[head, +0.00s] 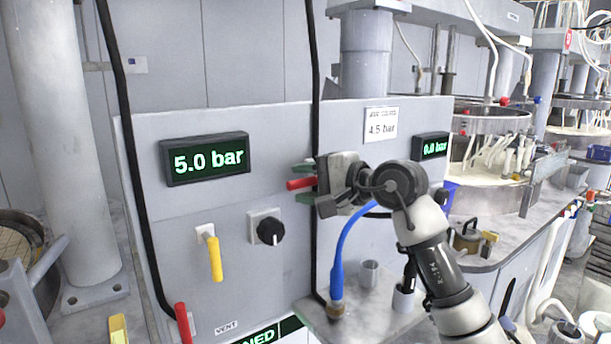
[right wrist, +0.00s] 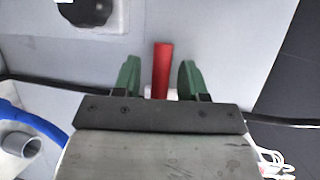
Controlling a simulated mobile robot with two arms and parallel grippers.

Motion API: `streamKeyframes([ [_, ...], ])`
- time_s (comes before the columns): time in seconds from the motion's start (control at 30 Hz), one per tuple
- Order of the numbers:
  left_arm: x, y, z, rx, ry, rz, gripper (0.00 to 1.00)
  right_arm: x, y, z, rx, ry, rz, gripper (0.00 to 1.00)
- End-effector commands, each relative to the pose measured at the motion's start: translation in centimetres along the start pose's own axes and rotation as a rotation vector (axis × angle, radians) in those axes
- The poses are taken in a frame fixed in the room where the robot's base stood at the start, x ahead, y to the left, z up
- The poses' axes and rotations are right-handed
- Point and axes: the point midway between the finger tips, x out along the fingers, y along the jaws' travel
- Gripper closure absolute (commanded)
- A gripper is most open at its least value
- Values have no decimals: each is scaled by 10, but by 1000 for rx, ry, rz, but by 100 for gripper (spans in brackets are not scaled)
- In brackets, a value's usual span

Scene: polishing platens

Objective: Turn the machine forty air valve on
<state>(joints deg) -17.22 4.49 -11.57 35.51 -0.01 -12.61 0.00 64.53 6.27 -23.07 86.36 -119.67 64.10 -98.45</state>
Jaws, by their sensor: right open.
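A red valve handle (head: 299,184) points left, roughly level, from the grey panel's right part. My right gripper (head: 304,183) is at it, with green fingertips above and below the handle. In the right wrist view the red handle (right wrist: 162,68) stands between the two open green fingers of the gripper (right wrist: 157,78), with a gap to each. A small white part shows at the handle's base; the rest of the valve is hidden behind the gripper. A right-hand display (head: 433,147) seems to read 0.0 bar. My left gripper is not in view.
A display (head: 205,159) reads 5.0 bar. Below it are a yellow handle (head: 215,259) and a black knob (head: 270,231). Another red handle (head: 183,322) is at lower left. A black cable (head: 315,100) and a blue hose (head: 345,250) run close to my right gripper.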

Motion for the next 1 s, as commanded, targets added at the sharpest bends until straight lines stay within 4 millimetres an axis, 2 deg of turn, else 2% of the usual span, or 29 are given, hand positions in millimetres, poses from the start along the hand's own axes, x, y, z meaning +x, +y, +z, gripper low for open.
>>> streamKeyframes([
  [0.3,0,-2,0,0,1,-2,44,2,0,0,0,0,0,59],
  [0.57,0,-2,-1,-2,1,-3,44,2,0,0,0,0,0,99],
  [1.0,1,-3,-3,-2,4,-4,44,5,-2,-6,27,-4,-10,100],
])
